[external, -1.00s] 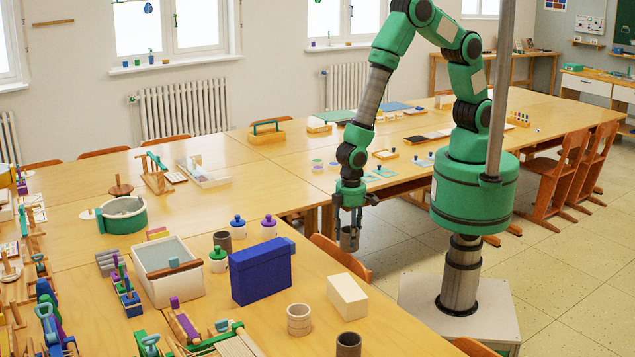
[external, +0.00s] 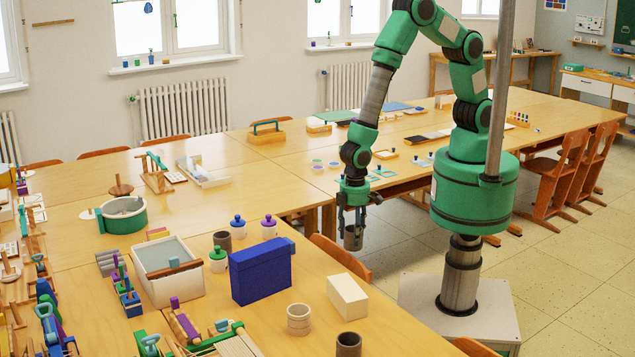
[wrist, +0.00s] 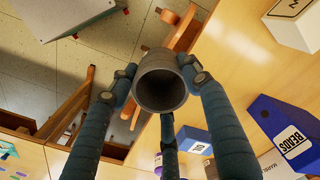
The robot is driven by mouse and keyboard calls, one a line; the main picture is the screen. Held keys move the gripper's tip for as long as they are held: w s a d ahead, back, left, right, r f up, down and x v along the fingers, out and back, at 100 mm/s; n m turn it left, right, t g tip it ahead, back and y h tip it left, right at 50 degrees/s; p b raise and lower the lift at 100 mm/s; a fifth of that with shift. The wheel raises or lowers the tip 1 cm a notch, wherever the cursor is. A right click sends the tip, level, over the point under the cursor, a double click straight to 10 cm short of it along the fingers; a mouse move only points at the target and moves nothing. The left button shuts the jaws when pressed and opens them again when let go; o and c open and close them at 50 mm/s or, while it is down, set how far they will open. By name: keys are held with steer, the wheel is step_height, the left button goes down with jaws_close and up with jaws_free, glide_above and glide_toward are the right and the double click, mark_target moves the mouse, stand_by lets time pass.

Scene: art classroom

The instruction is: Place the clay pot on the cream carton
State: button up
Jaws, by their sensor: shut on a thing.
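The clay pot (external: 353,239), a grey-brown open cylinder, is held in my gripper (external: 353,218), whose fingers are shut on it. In the wrist view the pot (wrist: 162,82) shows its dark hollow mouth between the fingers. In the external view, pot and gripper appear above and behind the chair at the table's edge, left of my base. The cream carton (external: 347,296) sits on the near table at its right side, in front of the gripper and apart from it. The carton also shows in the wrist view (wrist: 292,28) at the top right corner.
A blue box (external: 262,272) stands left of the carton. A beige ringed pot (external: 299,320) and a brown cylinder (external: 348,345) stand on the table's near side. A wooden chair (external: 342,256) is tucked at the table edge. Several lidded jars stand behind the blue box.

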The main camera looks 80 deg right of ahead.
steer(key=s+a+r+b, duration=0.3)
steer(key=s+a+r, duration=0.4)
steer(key=s+a, duration=0.3)
steer(key=a, duration=0.3)
steer(key=shift+s+a+b, duration=0.25)
steer(key=shift+a+b, duration=0.05)
steer(key=shift+b, duration=0.1)
steer(key=b, duration=0.2)
glide_toward(347, 287)
steer(key=shift+s+d+f, duration=0.2)
steer(key=shift+d+f, duration=0.05)
steer(key=shift+d, duration=0.15)
steer(key=shift+w+a, duration=0.15)
steer(key=shift+a, duration=0.1)
steer(key=shift+a+f, duration=0.1)
steer(key=shift+f, duration=0.2)
steer(key=shift+f+b, duration=0.45)
steer(key=shift+f, duration=1.05)
